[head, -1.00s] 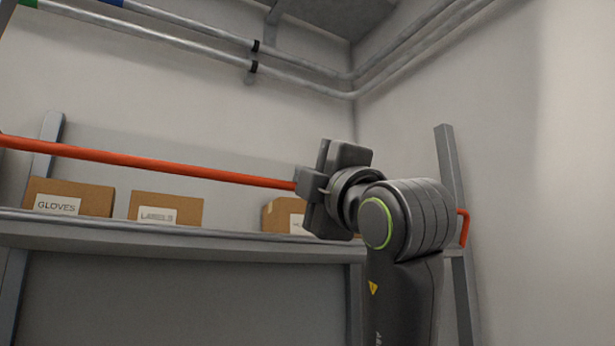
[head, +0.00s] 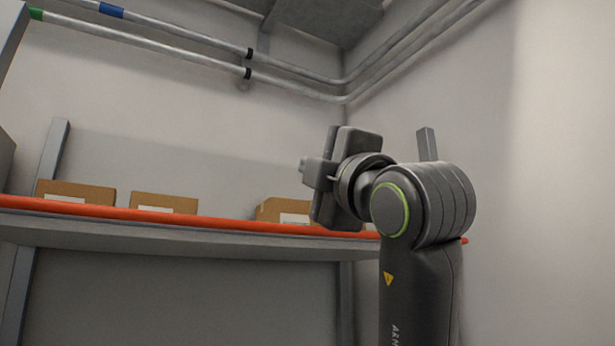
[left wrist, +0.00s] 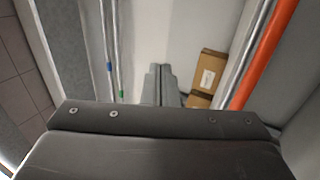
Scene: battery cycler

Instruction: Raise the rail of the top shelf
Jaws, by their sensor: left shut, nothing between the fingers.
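The orange rail (head: 200,218) of the top shelf runs along the shelf's front, low down, across the lower part of the boxes. It passes behind my left arm, and its right end shows at the right. My left gripper (head: 312,172) is shut and empty, above the rail in the picture and apart from it. In the left wrist view the closed fingers (left wrist: 160,80) show at the middle and the rail (left wrist: 262,55) runs along the right side. My right gripper is in neither view.
The top shelf (head: 180,237) holds several cardboard boxes (head: 165,203). A grey post (head: 427,145) stands behind my arm at the right. Pipes (head: 180,50) run high along the walls. The space above the boxes is open.

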